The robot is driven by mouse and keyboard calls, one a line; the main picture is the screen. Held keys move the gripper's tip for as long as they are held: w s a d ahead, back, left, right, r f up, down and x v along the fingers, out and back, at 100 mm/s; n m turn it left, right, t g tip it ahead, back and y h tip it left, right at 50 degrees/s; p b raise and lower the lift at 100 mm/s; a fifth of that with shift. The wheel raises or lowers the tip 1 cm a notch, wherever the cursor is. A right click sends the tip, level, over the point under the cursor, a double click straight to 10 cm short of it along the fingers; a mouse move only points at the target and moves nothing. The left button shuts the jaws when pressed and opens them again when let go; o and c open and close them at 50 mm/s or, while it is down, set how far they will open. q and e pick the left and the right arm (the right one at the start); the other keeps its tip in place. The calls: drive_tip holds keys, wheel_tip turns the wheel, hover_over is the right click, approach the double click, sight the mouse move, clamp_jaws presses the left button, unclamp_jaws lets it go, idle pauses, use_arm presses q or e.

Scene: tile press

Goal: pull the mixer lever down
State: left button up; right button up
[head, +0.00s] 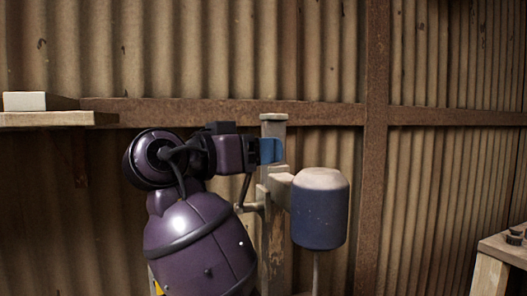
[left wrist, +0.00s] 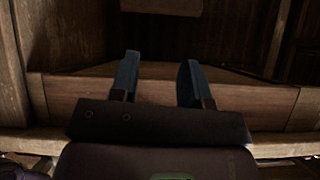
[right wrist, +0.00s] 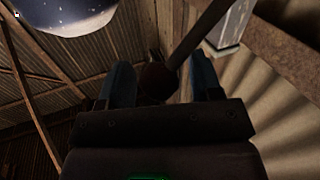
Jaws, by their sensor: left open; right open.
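The mixer stands against the wall in the head view, with a blue, pale-topped motor housing (head: 320,212) on a wooden post (head: 273,121). Its lever is a thin dark rod (head: 245,190) rising from a pivot left of the post; its upper end is hidden behind my right gripper (head: 271,151). In the right wrist view the lever rod (right wrist: 205,30) ends in a dark round knob (right wrist: 155,80) lying between the open fingers; contact cannot be told. My left gripper (left wrist: 158,72) is open and empty in the left wrist view, and out of the head view.
A wooden shelf (head: 55,119) with a pale block (head: 24,101) is at the left. A wooden table (head: 505,249) with small dark items stands at the lower right. A wooden board (left wrist: 255,100) lies across behind my left fingers. Corrugated wall closes the back.

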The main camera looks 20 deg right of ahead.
drive_tip(key=shift+w+d, duration=0.25)
drive_tip(key=shift+d, duration=0.45)
clamp_jaws()
drive_tip(key=shift+s+f, duration=0.2)
drive_tip(key=shift+f, duration=0.2)
drive_tip(key=shift+s+f+m, duration=0.35)
drive_tip(key=shift+s+m, duration=0.25)
unclamp_jaws()
